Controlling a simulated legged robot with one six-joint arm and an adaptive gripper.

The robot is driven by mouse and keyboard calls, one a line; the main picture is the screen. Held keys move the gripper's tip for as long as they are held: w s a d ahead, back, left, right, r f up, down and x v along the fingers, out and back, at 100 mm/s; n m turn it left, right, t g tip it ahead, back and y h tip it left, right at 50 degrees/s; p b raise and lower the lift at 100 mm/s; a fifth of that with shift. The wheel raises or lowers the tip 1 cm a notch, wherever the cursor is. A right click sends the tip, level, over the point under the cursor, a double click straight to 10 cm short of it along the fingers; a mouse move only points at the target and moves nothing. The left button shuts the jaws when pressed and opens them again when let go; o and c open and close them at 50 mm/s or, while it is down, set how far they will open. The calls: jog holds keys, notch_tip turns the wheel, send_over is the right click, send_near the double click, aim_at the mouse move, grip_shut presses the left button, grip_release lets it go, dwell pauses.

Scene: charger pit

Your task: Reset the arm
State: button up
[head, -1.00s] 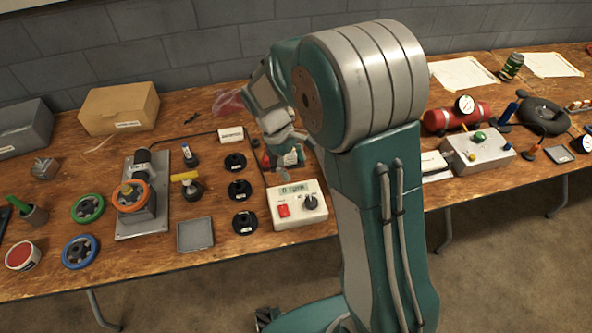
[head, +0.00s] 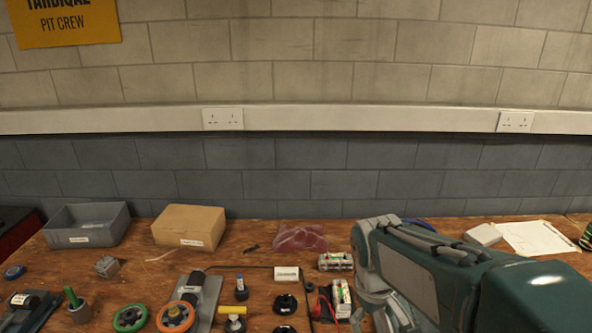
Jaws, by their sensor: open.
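My arm, teal and grey, reaches in from the right edge of the head view and ends in grey parts over the bench. My gripper (head: 383,302) is at that end, pointing down beside a battery pack (head: 342,297). It is open with nothing seen in it; its fingertips are hard to make out against the arm and the bench. The bench behind and below the arm is partly hidden.
The wooden bench (head: 250,250) holds a grey bin (head: 88,224), a cardboard box (head: 188,226), a red bag (head: 300,237), another battery pack (head: 335,261), an orange wheel (head: 176,317) and a green wheel (head: 130,318). Papers (head: 535,237) lie at right.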

jog(key=s+d+r+m+t+y, duration=0.1)
jog(key=s+r+m+t, duration=0.3)
jog(key=s, duration=0.7)
jog(key=shift+d+r+m+t, duration=0.2)
jog(key=shift+r+m+t, duration=0.25)
jog(key=shift+r, duration=0.45)
